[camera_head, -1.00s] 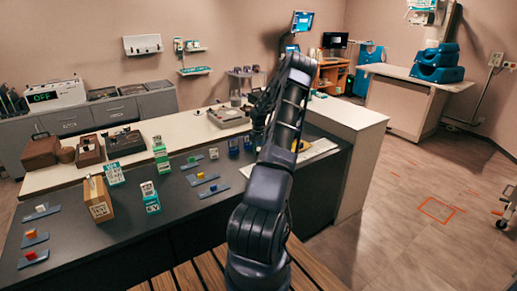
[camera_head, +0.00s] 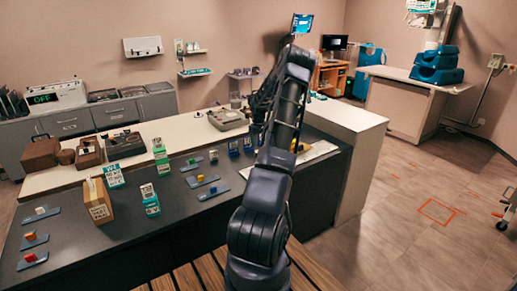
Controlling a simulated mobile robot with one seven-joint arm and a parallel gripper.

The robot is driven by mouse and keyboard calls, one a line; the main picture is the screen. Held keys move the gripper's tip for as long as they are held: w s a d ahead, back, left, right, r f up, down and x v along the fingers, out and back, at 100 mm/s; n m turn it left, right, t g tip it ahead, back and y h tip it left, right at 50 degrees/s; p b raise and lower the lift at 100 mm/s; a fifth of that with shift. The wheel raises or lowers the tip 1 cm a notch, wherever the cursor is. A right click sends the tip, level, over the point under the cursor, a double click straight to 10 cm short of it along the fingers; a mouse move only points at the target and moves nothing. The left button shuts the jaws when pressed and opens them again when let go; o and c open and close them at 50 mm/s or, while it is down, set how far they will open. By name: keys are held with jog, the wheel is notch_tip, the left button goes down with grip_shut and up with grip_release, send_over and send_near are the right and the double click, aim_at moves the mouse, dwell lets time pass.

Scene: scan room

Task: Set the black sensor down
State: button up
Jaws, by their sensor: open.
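My arm reaches forward over the dark counter (camera_head: 120,226). My gripper (camera_head: 258,112) is at its far end, a small dark shape partly hidden behind my own arm links. It is open, above or near the back part of the counter. I cannot pick out the black sensor for certain; it may be hidden by the arm or blend with the dark gripper.
Small blue plates with coloured blocks, a wooden box (camera_head: 97,200) and green-white boxes (camera_head: 150,200) stand left of the arm. A grey tray device (camera_head: 228,118) sits on the white ledge behind. The floor at right is open.

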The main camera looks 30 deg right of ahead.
jog(key=s+a+r+h, duration=0.1)
jog(key=s+a+r, duration=0.1)
jog(key=a+r, duration=0.7)
jog(key=s+a+r+h, duration=0.1)
jog(key=s+a+r, duration=0.1)
jog(key=a+r, duration=0.65)
jog(key=s+a+r+t, duration=0.1)
jog(key=s+a+r, duration=0.8)
jog(key=a+r, duration=0.25)
jog(key=s+a+r+t, duration=0.1)
jog(key=s+a, duration=0.4)
jog(key=s, duration=0.4)
jog(key=s+a+r+m+t+y, duration=0.1)
jog(key=s+a, duration=0.4)
jog(key=s, duration=0.5)
jog(key=s+a+m+t+y, duration=0.1)
jog(key=s+a, duration=0.4)
jog(key=s, duration=0.5)
jog(key=shift+r+t, duration=0.3)
jog(key=shift+r, duration=0.1)
